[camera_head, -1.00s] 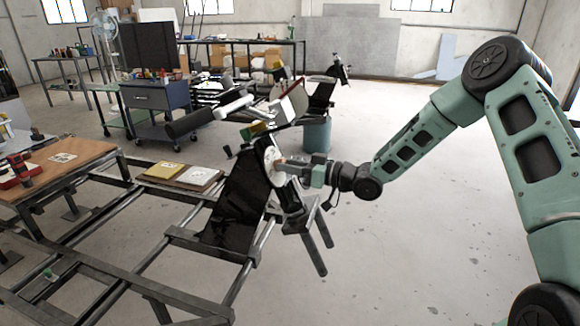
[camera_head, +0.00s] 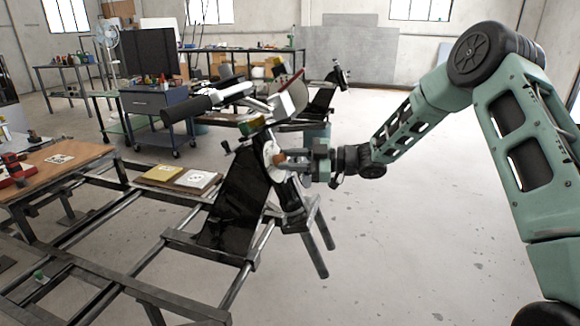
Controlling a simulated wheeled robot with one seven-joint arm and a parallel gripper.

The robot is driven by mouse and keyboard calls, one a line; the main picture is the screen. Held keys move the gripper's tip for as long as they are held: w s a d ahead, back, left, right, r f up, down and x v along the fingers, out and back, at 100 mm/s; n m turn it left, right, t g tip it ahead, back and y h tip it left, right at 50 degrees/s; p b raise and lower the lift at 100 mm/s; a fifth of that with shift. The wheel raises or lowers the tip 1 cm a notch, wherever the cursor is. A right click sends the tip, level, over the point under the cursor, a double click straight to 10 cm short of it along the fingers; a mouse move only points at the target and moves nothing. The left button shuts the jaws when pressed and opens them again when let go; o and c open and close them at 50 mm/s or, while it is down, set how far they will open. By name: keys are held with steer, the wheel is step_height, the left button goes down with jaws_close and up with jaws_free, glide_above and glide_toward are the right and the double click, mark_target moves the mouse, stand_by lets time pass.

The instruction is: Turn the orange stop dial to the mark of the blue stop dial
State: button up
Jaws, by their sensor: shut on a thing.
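The orange stop dial (camera_head: 278,159) shows as a small orange-brown piece in front of a white round plate (camera_head: 269,150) on the black stand. My gripper (camera_head: 284,160) reaches it from the right, with its fingers shut on the dial. The fingers hide much of the dial, and its pointer and marks are too small to read. I cannot make out the blue stop dial in this view.
The black stand (camera_head: 235,212) rises from a metal rail frame (camera_head: 165,290). Handlebars with a black grip (camera_head: 187,108) stick out above the dial. Two boards (camera_head: 180,178) lie on the frame to the left. The floor to the right is clear.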

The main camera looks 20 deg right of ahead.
steer(key=shift+w+r+n+g+b, duration=0.1)
steer(key=shift+n+g+b, duration=0.75)
steer(key=shift+n, duration=1.45)
steer(key=shift+g, duration=0.25)
steer(key=o, duration=1)
steer(key=shift+c, duration=0.2)
steer(key=v, duration=1.7)
steer(key=shift+d, duration=0.2)
steer(key=shift+r, duration=0.2)
